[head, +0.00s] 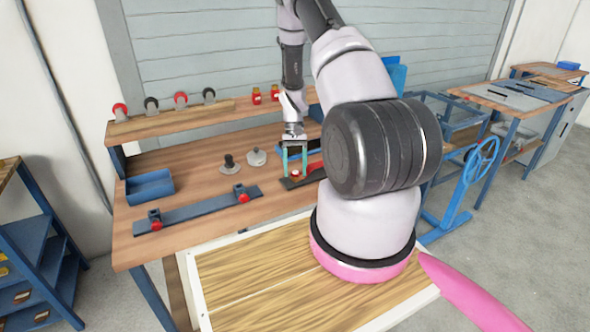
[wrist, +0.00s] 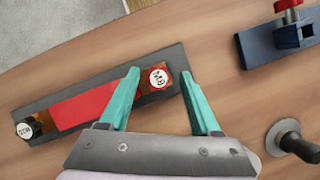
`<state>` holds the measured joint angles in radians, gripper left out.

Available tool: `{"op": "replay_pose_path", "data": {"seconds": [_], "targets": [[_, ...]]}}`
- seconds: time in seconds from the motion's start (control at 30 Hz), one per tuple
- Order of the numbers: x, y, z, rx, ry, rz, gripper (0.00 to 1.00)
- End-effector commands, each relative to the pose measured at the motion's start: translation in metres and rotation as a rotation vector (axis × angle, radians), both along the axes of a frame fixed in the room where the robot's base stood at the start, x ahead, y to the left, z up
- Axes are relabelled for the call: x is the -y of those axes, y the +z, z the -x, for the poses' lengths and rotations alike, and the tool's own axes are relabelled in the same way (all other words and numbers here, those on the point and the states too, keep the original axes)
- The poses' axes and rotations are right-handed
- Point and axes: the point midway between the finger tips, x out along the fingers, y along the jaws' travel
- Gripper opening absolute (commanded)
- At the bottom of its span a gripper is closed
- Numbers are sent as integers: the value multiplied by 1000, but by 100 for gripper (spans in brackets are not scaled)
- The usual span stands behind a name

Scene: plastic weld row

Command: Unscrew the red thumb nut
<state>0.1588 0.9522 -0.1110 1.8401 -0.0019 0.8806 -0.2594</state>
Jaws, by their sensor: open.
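The red thumb nut (wrist: 158,79) has a white cap with lettering and sits at the right end of a dark plate (wrist: 164,59) in the wrist view. In the head view the nut (head: 295,174) shows small below my gripper. A red strip (wrist: 88,105) lies along the plate, and a black nut with a white cap (wrist: 27,129) sits at its left end. My gripper (wrist: 159,74) is open, its teal fingers on either side of the red nut in the picture. In the head view my gripper (head: 294,157) points down over it. I cannot tell whether the fingers touch it.
A dark blue rail with red-knobbed clamps (head: 200,210) lies at the front left of the bench. A raised shelf (head: 205,117) runs along the back. Bare wood lies left of the plate.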

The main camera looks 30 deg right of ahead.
Motion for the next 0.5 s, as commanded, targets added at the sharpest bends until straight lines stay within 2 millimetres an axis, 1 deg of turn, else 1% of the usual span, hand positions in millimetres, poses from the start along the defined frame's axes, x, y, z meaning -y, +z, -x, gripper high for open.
{"op": "replay_pose_path", "data": {"seconds": [0.1,0.3,0.5], "targets": [[4,0,3,-1,-260,-1,64],[3,1,6,-2,-739,1,64],[4,1,8,-2,-1122,0,64]]}}
